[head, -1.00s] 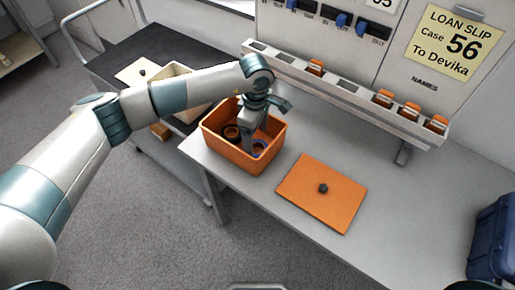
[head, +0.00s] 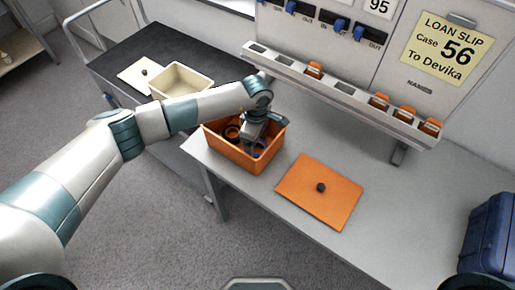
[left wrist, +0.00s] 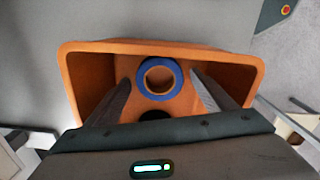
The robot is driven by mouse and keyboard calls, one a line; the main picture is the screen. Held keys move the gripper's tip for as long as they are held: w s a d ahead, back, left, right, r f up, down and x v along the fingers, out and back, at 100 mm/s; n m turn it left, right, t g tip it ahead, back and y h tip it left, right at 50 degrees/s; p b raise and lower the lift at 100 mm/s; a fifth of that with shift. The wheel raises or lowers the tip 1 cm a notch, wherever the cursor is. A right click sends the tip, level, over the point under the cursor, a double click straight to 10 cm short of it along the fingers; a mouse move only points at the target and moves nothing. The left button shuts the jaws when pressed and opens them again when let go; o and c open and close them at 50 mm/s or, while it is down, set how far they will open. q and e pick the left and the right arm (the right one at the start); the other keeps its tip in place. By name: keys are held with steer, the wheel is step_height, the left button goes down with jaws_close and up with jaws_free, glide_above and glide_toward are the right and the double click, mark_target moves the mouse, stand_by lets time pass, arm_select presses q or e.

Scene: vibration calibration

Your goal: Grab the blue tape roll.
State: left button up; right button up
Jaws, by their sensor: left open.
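The blue tape roll (left wrist: 141,80) lies in the orange box (head: 229,151), near its far wall in the left wrist view. In the head view the roll (head: 261,148) is mostly hidden by my gripper. My left gripper (left wrist: 160,82) is open, its fingers reaching down into the box, one on each side of the roll with a gap to each. It also shows in the head view (head: 250,144). A dark roll (head: 231,133) lies left of the gripper in the box. My right gripper is not in view.
The orange lid (head: 325,180) with a black knob lies right of the box. A cream box (head: 181,96) and its lid (head: 138,75) stand on a dark cart. A slotted rail (head: 340,95) runs along the back. A blue case (head: 491,240) is at the right.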

mark_target(256, 147)
arm_select(q)
steer(key=c, duration=1.2)
steer(key=shift+o, duration=0.2)
steer(key=shift+r, duration=0.15)
step_height(256, 147, up, 18)
steer(key=b, duration=0.6)
